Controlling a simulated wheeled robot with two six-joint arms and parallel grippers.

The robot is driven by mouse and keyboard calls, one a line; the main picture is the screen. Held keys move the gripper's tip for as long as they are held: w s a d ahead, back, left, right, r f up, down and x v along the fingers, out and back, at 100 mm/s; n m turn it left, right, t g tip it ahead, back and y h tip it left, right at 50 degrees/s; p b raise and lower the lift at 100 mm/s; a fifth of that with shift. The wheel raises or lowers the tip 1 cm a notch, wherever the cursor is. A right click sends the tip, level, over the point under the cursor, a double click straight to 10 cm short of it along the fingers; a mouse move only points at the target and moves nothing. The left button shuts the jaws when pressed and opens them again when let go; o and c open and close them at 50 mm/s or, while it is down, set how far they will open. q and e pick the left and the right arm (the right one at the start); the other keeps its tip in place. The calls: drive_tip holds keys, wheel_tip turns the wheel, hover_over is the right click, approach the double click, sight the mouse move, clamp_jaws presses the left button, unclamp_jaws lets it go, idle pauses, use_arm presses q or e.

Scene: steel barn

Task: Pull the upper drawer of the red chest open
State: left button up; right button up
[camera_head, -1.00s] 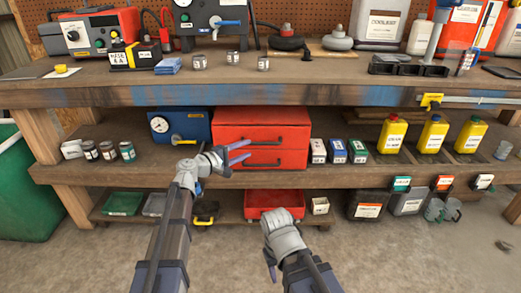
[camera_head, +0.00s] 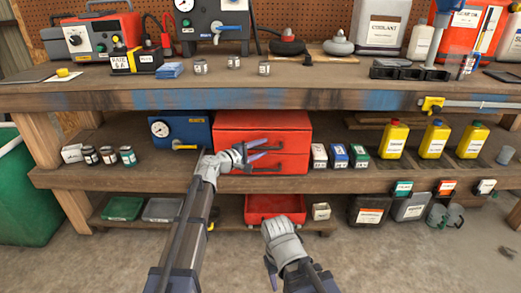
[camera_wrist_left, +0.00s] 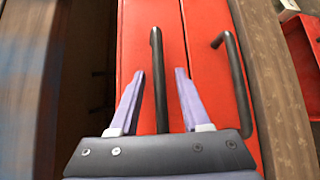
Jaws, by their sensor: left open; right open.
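The red chest (camera_head: 262,122) stands on the middle shelf with its drawers closed. My left gripper (camera_head: 262,151) is open in front of the drawer fronts and partly hides them. In the left wrist view, the dark handle of the upper drawer (camera_wrist_left: 156,80) lies in line with the gap between the open fingers (camera_wrist_left: 160,76). I cannot tell whether it is fully between the tips. The lower drawer's handle (camera_wrist_left: 237,85) is to the right of the fingers in that view. My right gripper (camera_head: 270,268) is open, low in front of the shelves, holding nothing visible.
The workbench top (camera_head: 300,97) overhangs the chest. A blue gauge box (camera_head: 180,132) stands left of it, and small boxes (camera_head: 339,155) stand right of it. A red bin (camera_head: 275,207) sits on the bottom shelf below. The floor in front is clear.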

use_arm(q)
clamp_jaws()
idle(1.4)
